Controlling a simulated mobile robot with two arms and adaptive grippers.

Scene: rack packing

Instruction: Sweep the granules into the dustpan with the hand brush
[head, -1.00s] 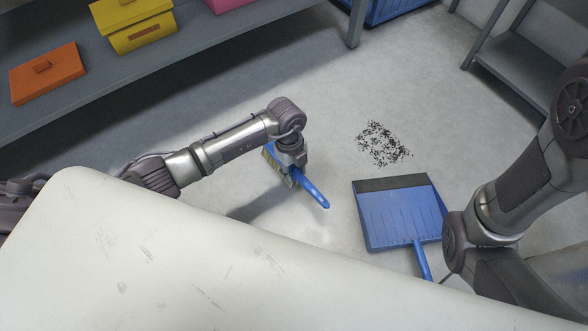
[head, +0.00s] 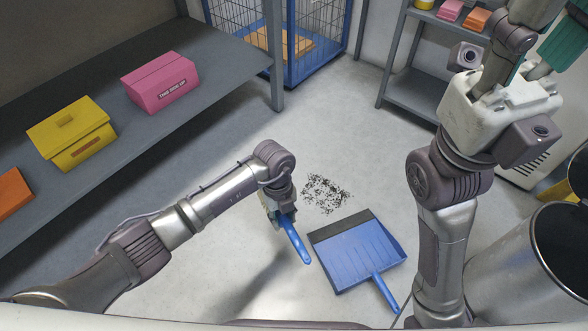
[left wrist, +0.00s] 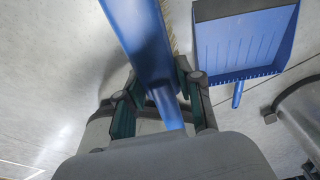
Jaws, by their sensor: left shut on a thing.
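Dark granules (head: 325,193) lie scattered in a patch on the floor in the head view. The blue dustpan (head: 360,252) lies flat just below them in the picture, its dark lip facing them. It also shows in the left wrist view (left wrist: 245,40). My left gripper (head: 280,208) is shut on the hand brush (head: 295,243), left of the granules and dustpan. The brush's blue body (left wrist: 140,40) passes between the fingers (left wrist: 160,88) in the left wrist view, with pale bristles at its edge. My right gripper (head: 530,50) points up at the upper right, fingertips cut off.
A grey shelf (head: 200,105) with yellow (head: 70,135) and pink (head: 160,82) boxes runs along the left. A blue wire cage (head: 285,40) stands at the back. A grey rack (head: 415,92) is behind my right arm; a metal bin (head: 520,270) stands at lower right. Floor around the granules is clear.

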